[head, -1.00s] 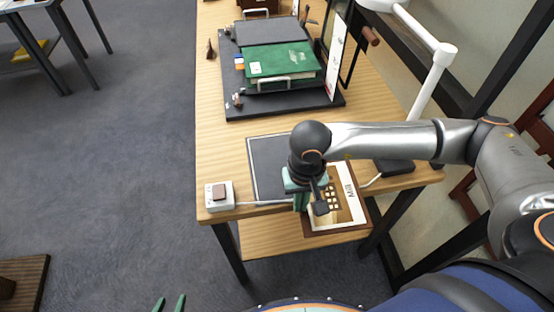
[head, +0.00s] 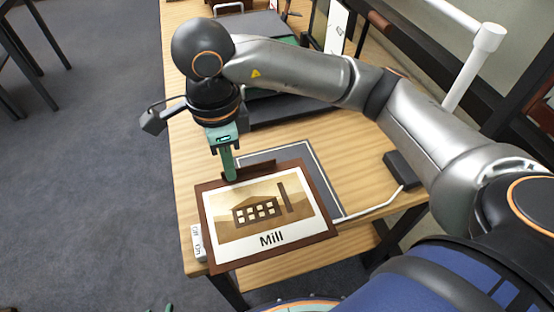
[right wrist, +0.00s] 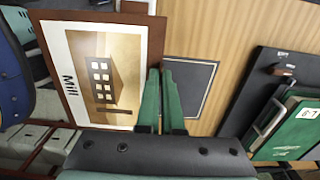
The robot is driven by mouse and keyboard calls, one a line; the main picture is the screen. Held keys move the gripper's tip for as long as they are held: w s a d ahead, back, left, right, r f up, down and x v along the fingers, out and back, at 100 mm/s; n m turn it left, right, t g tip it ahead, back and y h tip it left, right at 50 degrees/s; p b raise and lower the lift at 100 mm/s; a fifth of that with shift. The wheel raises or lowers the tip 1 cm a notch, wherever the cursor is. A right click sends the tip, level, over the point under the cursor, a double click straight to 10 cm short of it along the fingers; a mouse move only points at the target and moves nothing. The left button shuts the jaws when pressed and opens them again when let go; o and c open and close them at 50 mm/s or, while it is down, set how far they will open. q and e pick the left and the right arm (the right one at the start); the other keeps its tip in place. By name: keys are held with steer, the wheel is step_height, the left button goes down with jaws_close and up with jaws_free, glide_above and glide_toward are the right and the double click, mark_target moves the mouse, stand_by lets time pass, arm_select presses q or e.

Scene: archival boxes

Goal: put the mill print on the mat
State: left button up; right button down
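The mill print (head: 262,212) is a brown-framed board with a picture of a mill and the word "Mill". My right gripper (head: 231,178) is shut on its far edge, near a brown raised strip, and holds it tilted above the near part of the table. The print also shows in the right wrist view (right wrist: 105,65), beside the fingers (right wrist: 162,110). The dark grey mat (head: 291,153) with a pale border lies on the table, partly hidden behind the print. The mat also shows in the right wrist view (right wrist: 192,82). Only a fingertip of my left gripper (head: 168,308) shows at the bottom edge.
A white switch box (head: 198,243) sits at the table's near left corner, mostly behind the print. A dark block (head: 402,168) with a white cable lies right of the mat. A green box (right wrist: 295,130) on a dark tray stands beyond the mat. Bare wood lies around the mat.

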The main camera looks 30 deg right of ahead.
steer(key=w+d+f, duration=0.2)
steer(key=d, duration=0.1)
steer(key=w+d+f, duration=0.3)
steer(key=w+d+f+b, duration=0.1)
steer(key=w+d+f, duration=0.1)
steer(key=d+f, duration=0.1)
steer(key=shift+w+d+f, duration=0.2)
steer(key=shift+w+d, duration=0.05)
steer(key=shift+d, duration=0.2)
steer(key=shift+w+d+f, duration=0.2)
steer(key=shift+w+f, duration=0.05)
steer(key=shift+f, duration=0.15)
steer(key=shift+w+d+f, duration=0.1)
steer(key=shift+d+f, duration=0.05)
steer(key=shift+f, duration=0.9)
steer(key=shift+w+d+f, duration=0.1)
steer(key=shift+f, duration=0.95)
steer(key=c, duration=1.1)
jaws_free()
steer(key=shift+r, duration=0.1)
step_height(320, 180, up, 12)
steer(key=shift+r+p, duration=0.2)
steer(key=shift+p, duration=0.25)
